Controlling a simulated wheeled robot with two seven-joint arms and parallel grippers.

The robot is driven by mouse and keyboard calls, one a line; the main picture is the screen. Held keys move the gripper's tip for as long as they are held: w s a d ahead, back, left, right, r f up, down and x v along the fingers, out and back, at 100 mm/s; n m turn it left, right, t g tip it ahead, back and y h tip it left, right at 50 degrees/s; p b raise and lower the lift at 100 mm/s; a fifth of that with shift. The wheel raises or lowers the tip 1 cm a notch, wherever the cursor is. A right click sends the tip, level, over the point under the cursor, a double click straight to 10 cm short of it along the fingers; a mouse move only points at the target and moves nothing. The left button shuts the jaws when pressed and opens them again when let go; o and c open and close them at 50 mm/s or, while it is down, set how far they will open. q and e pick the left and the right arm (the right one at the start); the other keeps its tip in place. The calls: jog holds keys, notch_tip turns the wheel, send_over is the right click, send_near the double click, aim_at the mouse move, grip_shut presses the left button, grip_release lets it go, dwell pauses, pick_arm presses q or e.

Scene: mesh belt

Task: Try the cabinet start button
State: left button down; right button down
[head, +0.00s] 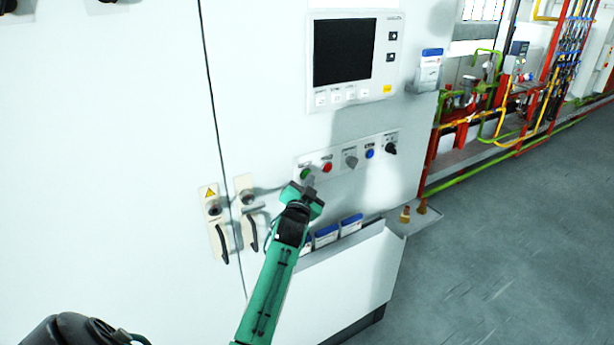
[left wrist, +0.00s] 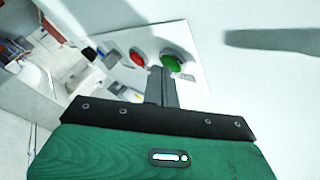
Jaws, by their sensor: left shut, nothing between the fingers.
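The white cabinet (head: 355,240) carries a control strip (head: 375,146) with a row of buttons and knobs. A green button (head: 304,174) is at its left end, with a red button (head: 327,167) beside it. My left gripper (head: 310,181) is shut and empty, its tips close to the green button and partly over it. In the left wrist view the shut fingers (left wrist: 156,74) point at the strip, just below and left of the green button (left wrist: 172,64). The red button (left wrist: 137,58) is left of it there. I cannot tell whether the tips touch.
A screen panel (head: 345,51) is above the strip. Two door handles (head: 250,232) (head: 221,243) stick out to the left. A document pocket (head: 345,275) juts out below. Red and green pipes (head: 490,115) stand at right; the grey floor (head: 500,250) there is clear.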

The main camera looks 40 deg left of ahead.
pick_arm(q)
jog(key=shift+w+a, duration=0.1)
jog(key=shift+a, duration=0.1)
dwell(0.5)
jog(key=shift+s+d, duration=0.35)
jog(key=shift+d, duration=0.45)
jog(key=d, duration=0.1)
jog(key=s+d, duration=0.1)
jog(key=d, duration=0.1)
jog(key=s+d, duration=0.1)
jog(key=shift+d+p, duration=0.35)
jog(key=shift+p, duration=0.05)
